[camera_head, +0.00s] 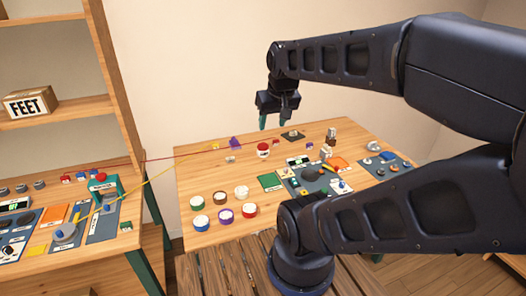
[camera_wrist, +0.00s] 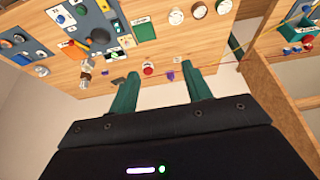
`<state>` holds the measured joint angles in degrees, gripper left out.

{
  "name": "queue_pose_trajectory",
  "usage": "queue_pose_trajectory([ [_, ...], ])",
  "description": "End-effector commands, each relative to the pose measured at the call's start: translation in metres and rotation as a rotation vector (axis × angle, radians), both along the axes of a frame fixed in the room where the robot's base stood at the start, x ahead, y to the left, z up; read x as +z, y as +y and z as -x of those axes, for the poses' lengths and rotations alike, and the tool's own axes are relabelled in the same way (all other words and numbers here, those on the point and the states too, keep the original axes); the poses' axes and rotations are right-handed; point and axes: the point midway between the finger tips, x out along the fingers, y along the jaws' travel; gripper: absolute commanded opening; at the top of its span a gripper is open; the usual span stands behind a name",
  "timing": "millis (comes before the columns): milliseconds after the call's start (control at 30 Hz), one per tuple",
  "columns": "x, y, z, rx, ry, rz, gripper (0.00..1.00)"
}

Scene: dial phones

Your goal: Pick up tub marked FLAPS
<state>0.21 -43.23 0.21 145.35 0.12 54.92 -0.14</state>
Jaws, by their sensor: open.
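Several small round tubs stand in two rows at the front left of the table, among them a green-sided one (camera_head: 197,203), a purple-sided one (camera_head: 226,216) and a red-sided one (camera_head: 250,210). Their markings are too small to read, so I cannot tell which is marked FLAPS. Pale round tub tops (camera_wrist: 176,16) show at the top of the wrist view. My gripper (camera_head: 273,122) is open and empty, above the back part of the table, away from the tubs. In the wrist view its two green fingers (camera_wrist: 160,70) are spread apart.
A red container with a white label (camera_head: 263,150) stands near the back, below my gripper. A green pad (camera_head: 270,182) and a dial panel (camera_head: 308,176) lie right of the tubs. A red and a yellow line cross from the left bench. Bare wood (camera_head: 205,172) lies behind the tubs.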

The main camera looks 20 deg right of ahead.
Motion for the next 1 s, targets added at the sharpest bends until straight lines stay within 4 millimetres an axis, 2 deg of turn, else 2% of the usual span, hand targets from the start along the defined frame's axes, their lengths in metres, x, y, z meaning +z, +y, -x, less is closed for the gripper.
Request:
queue_pose_trajectory([
  [133,0.0,0.0,0.0,0.0,0.0,0.0,0.49],
  [167,0.0,0.0,0.0,0.0,0.0,0.0,0.53],
  [333,0.0,0.0,0.0,0.0,0.0,0.0,0.86],
  [600,0.0,0.0,0.0,0.001,0.0,0.0,0.86],
  [733,0.002,-0.001,-0.008,0.023,0.008,0.012,0.86],
  [867,0.004,-0.003,-0.03,0.091,0.03,0.044,0.86],
  [1000,0.005,-0.008,-0.064,0.194,0.06,0.089,0.86],
])
